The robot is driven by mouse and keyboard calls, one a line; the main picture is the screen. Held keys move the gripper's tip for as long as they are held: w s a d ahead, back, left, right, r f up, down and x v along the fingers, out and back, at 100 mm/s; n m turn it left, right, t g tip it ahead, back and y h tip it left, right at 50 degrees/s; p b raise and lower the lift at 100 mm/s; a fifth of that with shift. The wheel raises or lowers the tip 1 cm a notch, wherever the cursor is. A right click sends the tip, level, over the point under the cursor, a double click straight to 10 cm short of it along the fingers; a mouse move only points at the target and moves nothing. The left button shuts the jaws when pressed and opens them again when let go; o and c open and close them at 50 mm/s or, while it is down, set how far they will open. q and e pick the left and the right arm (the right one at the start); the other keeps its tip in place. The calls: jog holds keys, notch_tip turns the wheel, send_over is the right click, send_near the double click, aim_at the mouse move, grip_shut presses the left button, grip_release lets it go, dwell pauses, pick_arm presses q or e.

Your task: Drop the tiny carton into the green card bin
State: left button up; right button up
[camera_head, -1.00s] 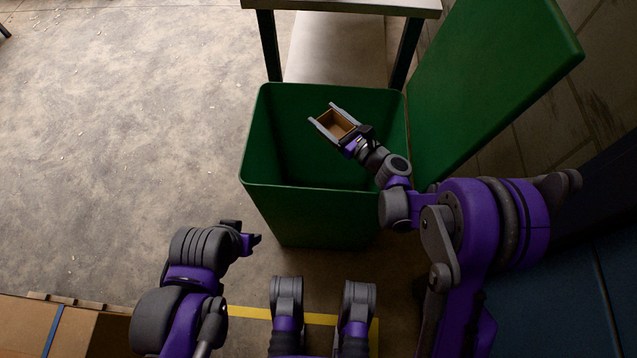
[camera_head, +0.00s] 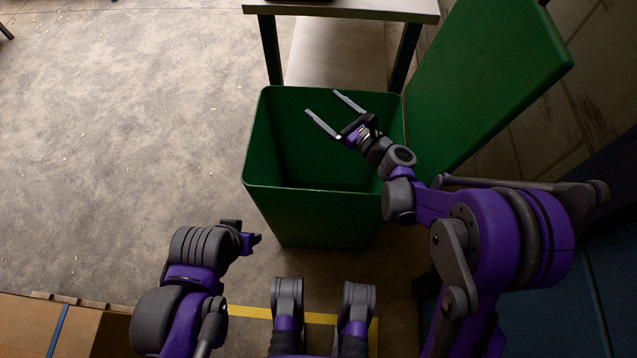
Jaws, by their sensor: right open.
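The green card bin (camera_head: 312,220) stands in the middle of the view with its lid (camera_head: 485,85) tipped open to the right. My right gripper (camera_head: 322,102) is over the bin's mouth. Its two fingers are spread wide with nothing between them. The tiny carton does not show in this view. The lower inside of the bin is dark and partly hidden by its front wall. My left gripper (camera_head: 250,240) is low, to the left of the bin and apart from it. Its fingers are too foreshortened to tell their opening.
A metal table (camera_head: 345,8) with a lower shelf (camera_head: 335,50) stands right behind the bin. A cardboard box (camera_head: 30,325) is at the bottom left. A yellow line (camera_head: 250,312) runs on the floor in front. The concrete floor at left is clear.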

pick_arm(q)
jog(key=shift+s+r+p, duration=0.1)
jog(key=shift+r+p, duration=0.45)
jog(key=shift+r, duration=0.3)
pick_arm(e)
notch_tip(320, 180, up, 5)
jog(key=shift+f, duration=0.1)
jog(key=s+d+f+n+g+h, duration=0.1)
jog(key=s+d+n+g+h, duration=0.2)
jog(key=s+n, duration=0.55)
jog(key=s+d+f+n+g+h, duration=0.2)
jog(key=s+d+n+g, duration=0.1)
jog(key=s+n, duration=0.5)
jog(key=s+d+f+n+g+h, duration=0.1)
jog(key=s+d+f+n+h, duration=0.1)
jog(key=s+d+n+h, duration=0.4)
jog(key=s+d+f+n+g+h, duration=0.1)
jog(key=s+d+f+n+h, duration=0.2)
jog(key=s+d, duration=0.55)
pick_arm(q)
notch_tip(320, 180, up, 23)
jog(key=w+t+p, duration=0.1)
jog(key=p, duration=1.9)
jog(key=shift+w, duration=0.3)
pick_arm(e)
notch_tip(320, 180, up, 23)
jog(key=n+t, duration=0.1)
jog(key=shift+a+y, duration=0.3)
jog(key=shift+y, duration=0.1)
